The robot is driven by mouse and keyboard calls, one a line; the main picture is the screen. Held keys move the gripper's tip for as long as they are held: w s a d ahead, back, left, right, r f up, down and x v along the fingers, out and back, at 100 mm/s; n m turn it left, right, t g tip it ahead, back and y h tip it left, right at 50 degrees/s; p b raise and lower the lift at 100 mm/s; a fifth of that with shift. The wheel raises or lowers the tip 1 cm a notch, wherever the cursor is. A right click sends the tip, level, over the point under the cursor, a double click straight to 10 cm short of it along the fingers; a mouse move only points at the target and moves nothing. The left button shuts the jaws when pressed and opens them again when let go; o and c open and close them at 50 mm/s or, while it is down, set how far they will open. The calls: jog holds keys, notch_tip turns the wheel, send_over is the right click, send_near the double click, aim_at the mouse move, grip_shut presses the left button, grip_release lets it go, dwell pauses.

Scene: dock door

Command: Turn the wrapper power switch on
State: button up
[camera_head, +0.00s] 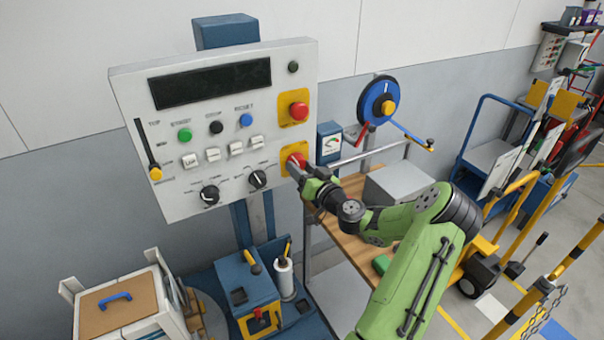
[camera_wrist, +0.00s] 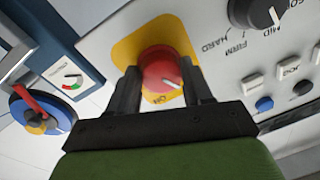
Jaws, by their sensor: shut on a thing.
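The wrapper power switch is a red rotary knob (camera_wrist: 163,72) on a yellow plate at the lower right of the white control panel (camera_head: 120,88). The knob also shows in the head view (camera_head: 296,160), partly behind my gripper. My gripper (camera_head: 301,170) reaches the panel from the right. In the wrist view its two dark fingers (camera_wrist: 163,88) stand on either side of the red knob and are shut on it. A pale pointer mark shows on the knob's face. A label, apparently "ON", is on the yellow plate below the knob in the wrist view.
Above the power knob is another red button (camera_head: 299,110) on yellow. Left of it are black dials (camera_head: 257,179), white rocker switches (camera_head: 236,148) and coloured buttons. A blue hose reel (camera_head: 378,99) hangs to the right. A wooden-topped table (camera_head: 345,235) stands below my arm.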

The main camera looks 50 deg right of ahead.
jog(key=shift+a+m+h+b, duration=0.1)
jog(key=shift+m+h+b, duration=0.2)
jog(key=shift+m, duration=3.45)
jog(key=shift+a+m+h+b, duration=0.15)
jog(key=shift+m+h, duration=0.25)
jog(key=shift+m, duration=3.65)
jog(key=o, duration=1)
jog(key=shift+o, duration=0.2)
jog(key=b+v, duration=0.6)
jog(key=v, duration=0.9)
jog(key=shift+s, duration=0.25)
